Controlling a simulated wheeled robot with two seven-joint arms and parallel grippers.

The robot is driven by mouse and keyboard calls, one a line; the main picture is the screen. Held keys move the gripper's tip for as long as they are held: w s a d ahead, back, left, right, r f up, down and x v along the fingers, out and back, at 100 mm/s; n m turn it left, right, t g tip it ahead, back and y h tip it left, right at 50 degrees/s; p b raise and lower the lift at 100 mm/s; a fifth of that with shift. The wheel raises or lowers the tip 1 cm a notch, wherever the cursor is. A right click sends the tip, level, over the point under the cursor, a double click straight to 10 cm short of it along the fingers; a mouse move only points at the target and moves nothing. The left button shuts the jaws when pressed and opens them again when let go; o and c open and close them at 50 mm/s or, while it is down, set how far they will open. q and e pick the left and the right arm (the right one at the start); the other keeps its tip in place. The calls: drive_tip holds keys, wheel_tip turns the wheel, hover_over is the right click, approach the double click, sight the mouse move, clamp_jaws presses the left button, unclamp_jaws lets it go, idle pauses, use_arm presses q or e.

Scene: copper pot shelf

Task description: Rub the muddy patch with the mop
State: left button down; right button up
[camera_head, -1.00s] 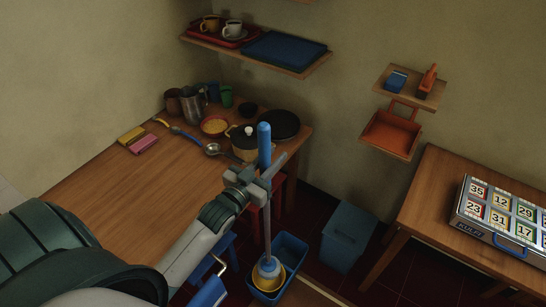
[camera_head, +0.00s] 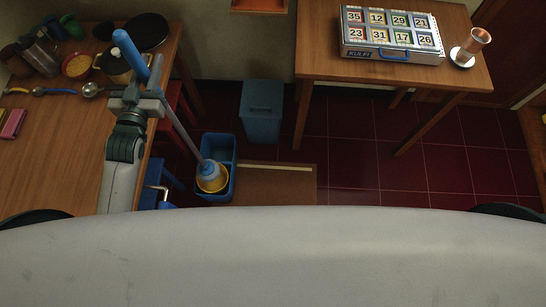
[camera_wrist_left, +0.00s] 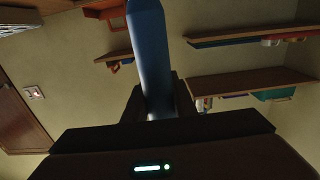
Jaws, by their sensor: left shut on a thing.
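The mop (camera_head: 183,131) has a blue grip, a thin grey shaft and a pale blue head. The blue grip also shows close up in the left wrist view (camera_wrist_left: 150,50). The mop leans, its top to the left. Its head is at the yellow wringer (camera_head: 212,184) in the blue bucket (camera_head: 230,160) on the floor; the head's lower end is hidden. I cannot make out a muddy patch on the visible floor. My right gripper is not in view.
A wooden counter (camera_head: 65,150) with pots stands left. A blue bin (camera_head: 262,110) stands behind the bucket. A brown board or mat (camera_head: 275,188) lies right of it. A table (camera_head: 330,75) with a numbered case (camera_head: 390,35) and copper cup (camera_head: 474,42) stands back right. Red tiles between are clear.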

use_arm(q)
drive_tip(key=s+d+f+y+b, duration=0.1)
drive_tip(key=s+d+f+b, duration=0.5)
drive_tip(key=s+d+b, duration=0.4)
drive_tip(key=s+b, duration=0.2)
drive_tip(key=b, duration=0.3)
drive_tip(key=shift+s+d+n, duration=0.2)
drive_tip(key=shift+d+n, duration=0.05)
drive_tip(key=shift+n, duration=0.15)
